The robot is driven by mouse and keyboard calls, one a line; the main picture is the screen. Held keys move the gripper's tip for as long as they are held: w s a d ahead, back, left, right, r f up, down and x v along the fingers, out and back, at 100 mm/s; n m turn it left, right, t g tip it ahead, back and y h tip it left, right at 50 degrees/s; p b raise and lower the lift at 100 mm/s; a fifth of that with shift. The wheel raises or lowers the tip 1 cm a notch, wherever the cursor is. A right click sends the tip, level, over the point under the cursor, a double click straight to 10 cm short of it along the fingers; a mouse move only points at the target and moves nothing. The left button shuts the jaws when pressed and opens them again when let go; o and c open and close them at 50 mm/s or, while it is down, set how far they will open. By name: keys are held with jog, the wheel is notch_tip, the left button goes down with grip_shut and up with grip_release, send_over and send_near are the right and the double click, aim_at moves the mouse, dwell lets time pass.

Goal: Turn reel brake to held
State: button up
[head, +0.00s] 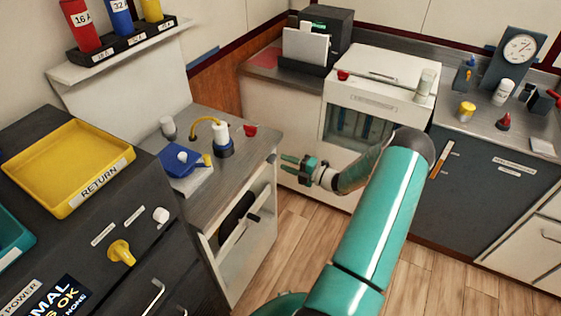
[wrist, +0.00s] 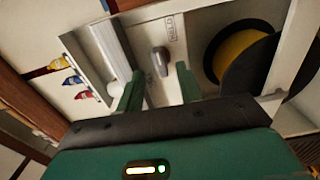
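My gripper (head: 286,164) is open and empty in the head view, to the right of the left bench with its fingers pointing left. In the wrist view my gripper (wrist: 158,82) shows two green fingers spread apart. A grey knob (wrist: 160,60), apparently the reel brake, sits on a pale panel, seen between and just beyond the fingertips. A small label (wrist: 174,27) beside it seems to read HELD. I cannot tell whether the fingers touch the knob or which setting it points to. A reel (wrist: 236,52) with a yellow core and black flange is right of the knob.
The left bench (head: 258,155) has an open front. A yellow RETURN tray (head: 70,165) lies further left. Wooden floor (head: 285,245) is clear beside the bench.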

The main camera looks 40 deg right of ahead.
jog(key=v, duration=1)
jog(key=shift+s, duration=0.1)
jog(key=w+a+r+n+g+y, duration=0.1)
jog(key=w+a+r+n+g, duration=0.1)
jog(key=a+r+n+g, duration=0.85)
jog(key=w+a+r+n+g+y, duration=0.25)
jog(key=a+r+n, duration=0.45)
jog(key=a+n, duration=0.7)
jog(key=s+a+r+n+t+h, duration=0.1)
jog(key=s+a+r+n+h, duration=0.8)
jog(key=n, duration=1.6)
jog(key=shift+s+a+r+n+t+h, duration=0.35)
jog(key=shift+s+a+r, duration=2.85)
jog(key=shift+a, duration=1)
